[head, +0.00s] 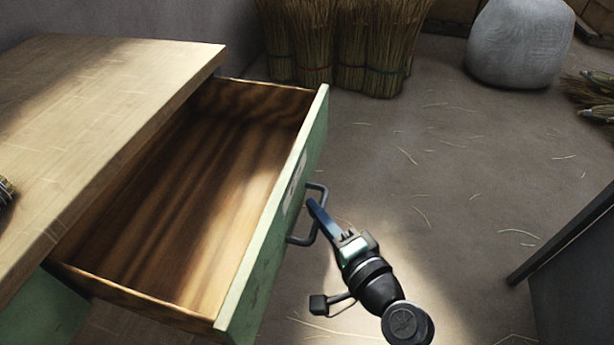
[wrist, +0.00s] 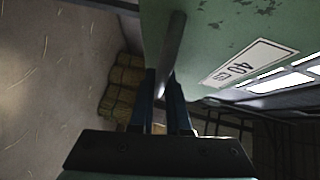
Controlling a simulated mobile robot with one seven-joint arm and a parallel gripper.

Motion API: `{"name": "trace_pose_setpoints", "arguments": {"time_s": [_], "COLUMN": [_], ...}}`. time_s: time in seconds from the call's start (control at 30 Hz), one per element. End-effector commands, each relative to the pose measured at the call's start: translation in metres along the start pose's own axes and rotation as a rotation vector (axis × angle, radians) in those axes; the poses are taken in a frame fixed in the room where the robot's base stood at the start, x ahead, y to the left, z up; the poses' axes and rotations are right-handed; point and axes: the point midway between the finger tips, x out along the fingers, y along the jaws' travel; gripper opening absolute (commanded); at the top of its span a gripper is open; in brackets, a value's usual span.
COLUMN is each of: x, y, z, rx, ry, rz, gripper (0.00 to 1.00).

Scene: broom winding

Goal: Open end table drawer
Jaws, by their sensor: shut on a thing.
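The end table (head: 110,80) has a pale wooden top and green sides, at the left in the head view. Its drawer (head: 190,190) stands pulled out, with an empty wooden inside visible and a green front (head: 270,225). A dark metal handle (head: 308,238) sticks out from the front; it also shows in the wrist view (wrist: 173,50). My gripper (head: 318,212) is at the handle, with its blue fingers on both sides of the bar, shut on it.
Bundles of broom straw (head: 345,45) stand on the floor behind the drawer. A grey rounded sack-like object (head: 520,42) sits at the back right. A dark-edged surface (head: 570,240) is at the right edge. The floor (head: 460,190) between is open, with loose straws.

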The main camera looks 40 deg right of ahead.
Motion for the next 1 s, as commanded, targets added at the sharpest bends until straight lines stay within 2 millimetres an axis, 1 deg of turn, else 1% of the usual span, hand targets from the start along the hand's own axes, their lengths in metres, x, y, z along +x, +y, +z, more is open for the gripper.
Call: {"name": "trace_pose_setpoints", "arguments": {"time_s": [0.43, 0.47, 0.6, 0.87, 1.0], "x": [-0.0018, -0.0017, -0.0016, -0.0016, -0.0082], "y": [0.0008, 0.0007, 0.0007, 0.0005, 0.0007], "z": [-0.0013, -0.0014, -0.0014, -0.0015, -0.0017], "rx": [0.000, 0.000, 0.000, 0.000, 0.001], "ry": [-0.001, -0.001, -0.001, 0.000, 0.000], "rz": [0.001, 0.001, 0.001, 0.000, 0.002], "gripper": [0.00, 0.18, 0.44, 0.44, 0.44]}}
